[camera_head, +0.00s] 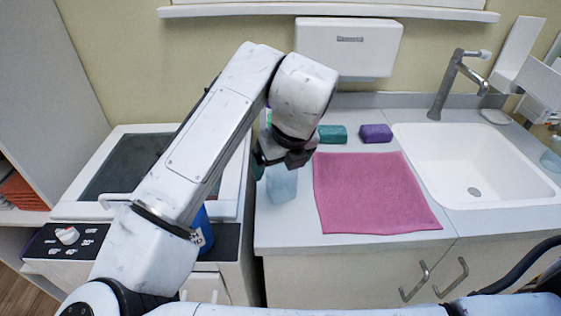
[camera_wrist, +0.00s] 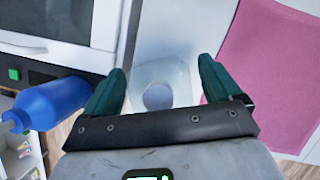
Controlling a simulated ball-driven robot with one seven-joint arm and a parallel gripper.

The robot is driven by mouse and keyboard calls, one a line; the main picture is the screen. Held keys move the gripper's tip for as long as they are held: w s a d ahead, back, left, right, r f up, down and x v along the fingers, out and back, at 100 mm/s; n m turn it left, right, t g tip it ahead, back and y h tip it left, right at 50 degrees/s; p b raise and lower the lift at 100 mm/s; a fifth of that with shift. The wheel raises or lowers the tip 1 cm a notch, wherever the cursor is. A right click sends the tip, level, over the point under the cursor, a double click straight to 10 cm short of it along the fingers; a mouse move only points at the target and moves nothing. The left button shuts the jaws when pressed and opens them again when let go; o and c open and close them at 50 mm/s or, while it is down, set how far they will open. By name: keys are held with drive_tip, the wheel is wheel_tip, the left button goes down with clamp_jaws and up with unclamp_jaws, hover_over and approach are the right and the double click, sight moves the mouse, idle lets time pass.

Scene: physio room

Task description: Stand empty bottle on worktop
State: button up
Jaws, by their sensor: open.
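My gripper (camera_head: 277,163) is open and points down over the left part of the worktop (camera_head: 280,228). In the wrist view its green fingers (camera_wrist: 161,72) are spread, with a pale translucent container (camera_wrist: 160,70) showing between them. That container stands on the worktop just below my gripper in the head view (camera_head: 281,185); its top is partly hidden there. I cannot tell whether the fingers touch it. A blue bottle (camera_wrist: 52,102) with a pale cap shows at the left of the wrist view, beside the appliance. In the head view the blue bottle (camera_head: 206,232) is mostly behind my arm.
A pink cloth (camera_head: 370,192) lies right of the container. A green block (camera_head: 332,133) and a purple block (camera_head: 376,133) sit at the back. A white sink (camera_head: 475,165) with a tap (camera_head: 450,85) is at the right. A white appliance (camera_head: 75,208) stands left.

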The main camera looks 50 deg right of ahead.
drive_tip(key=shift+s+r, duration=0.1)
drive_tip(key=shift+r, duration=0.45)
drive_tip(key=p+v, duration=0.1)
drive_tip(key=v, duration=1)
drive_tip(key=shift+s+r, duration=0.1)
